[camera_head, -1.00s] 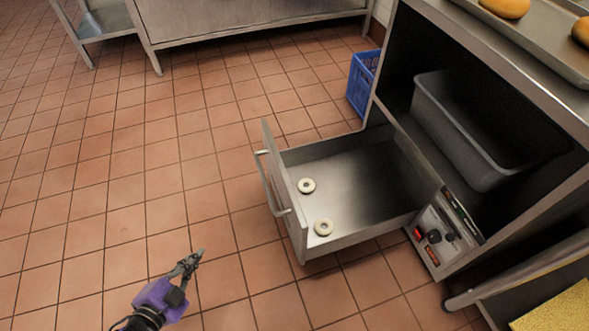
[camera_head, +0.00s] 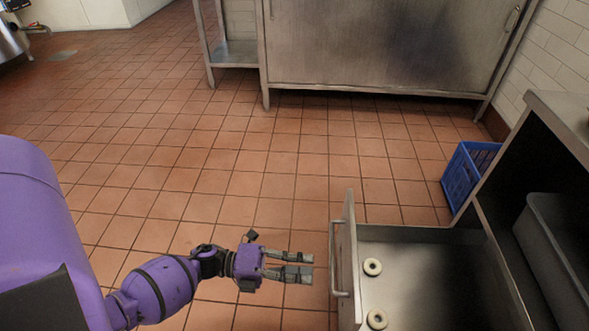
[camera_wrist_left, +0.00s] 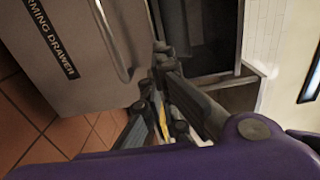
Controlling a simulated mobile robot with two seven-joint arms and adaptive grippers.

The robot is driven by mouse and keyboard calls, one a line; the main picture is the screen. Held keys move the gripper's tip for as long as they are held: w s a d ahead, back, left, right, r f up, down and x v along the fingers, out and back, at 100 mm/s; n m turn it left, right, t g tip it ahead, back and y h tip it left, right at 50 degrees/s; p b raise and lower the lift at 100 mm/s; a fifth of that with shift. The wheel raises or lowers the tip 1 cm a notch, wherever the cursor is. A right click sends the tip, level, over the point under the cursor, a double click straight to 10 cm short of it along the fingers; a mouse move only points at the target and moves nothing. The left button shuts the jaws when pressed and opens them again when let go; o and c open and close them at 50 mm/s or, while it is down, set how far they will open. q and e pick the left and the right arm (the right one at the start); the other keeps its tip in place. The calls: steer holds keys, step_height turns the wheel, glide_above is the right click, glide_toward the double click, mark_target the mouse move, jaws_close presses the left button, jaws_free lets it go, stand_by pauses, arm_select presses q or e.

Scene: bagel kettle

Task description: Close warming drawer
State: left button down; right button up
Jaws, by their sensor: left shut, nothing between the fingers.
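The warming drawer (camera_head: 432,235) stands pulled open at the lower right of the head view. Its front panel (camera_head: 349,245) carries a metal bar handle (camera_head: 334,262) on the side toward my left gripper. Two pale rings, a far one (camera_head: 372,267) and a near one (camera_head: 377,319), lie in it. My left gripper (camera_head: 312,266) is shut and empty, a little left of the handle. In the left wrist view the drawer front (camera_wrist_left: 75,50) shows its "WARMING DRAWER" label and handle, with the gripper fingers (camera_wrist_left: 160,60) beside it. My right gripper is not in view.
The steel cabinet (camera_head: 560,120) housing the drawer is at the right, with a grey bin (camera_head: 556,250) on its shelf. A blue crate (camera_head: 465,175) sits on the floor behind the drawer. A steel counter (camera_head: 380,50) stands at the back. The tiled floor left of the drawer is clear.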

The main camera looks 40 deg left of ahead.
arm_select(q)
steer(key=b+x, duration=0.1)
steer(key=x, duration=0.7)
steer(key=shift+w+d, duration=0.15)
steer(key=shift+w, duration=0.05)
steer(key=shift+w+d, duration=0.1)
steer(key=shift+d, duration=0.1)
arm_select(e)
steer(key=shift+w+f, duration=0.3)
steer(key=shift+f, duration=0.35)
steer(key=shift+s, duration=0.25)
